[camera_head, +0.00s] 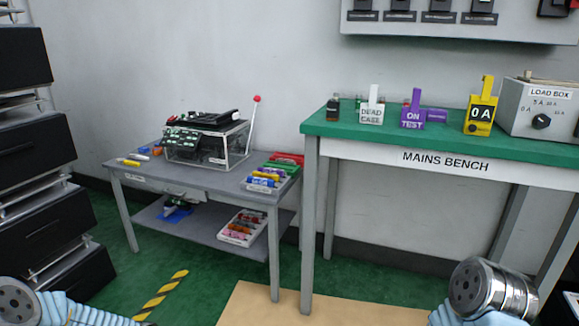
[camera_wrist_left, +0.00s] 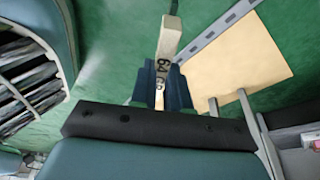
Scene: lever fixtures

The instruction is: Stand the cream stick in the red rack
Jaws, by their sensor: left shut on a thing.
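In the left wrist view my left gripper (camera_wrist_left: 161,84) has its dark blue fingers shut on a cream stick (camera_wrist_left: 170,38). The stick has dark lettering that seems to begin with "64", and its far end sticks out beyond the fingers. The part between the fingers is partly hidden. In the head view a red rack (camera_head: 288,157) appears at the back right of the low grey table, behind a green rack; its slots are too small to make out. Neither gripper shows in the head view, only parts of my arms at the bottom corners.
The low grey table (camera_head: 205,185) also holds a clear box (camera_head: 208,142) with a red-knobbed lever (camera_head: 255,112). A green rack (camera_head: 283,167) holds coloured sticks. The taller green-topped bench (camera_head: 395,141) stands to the right. Dark drawers (camera_head: 38,145) stand at left. A tan mat (camera_head: 265,308) lies on the floor.

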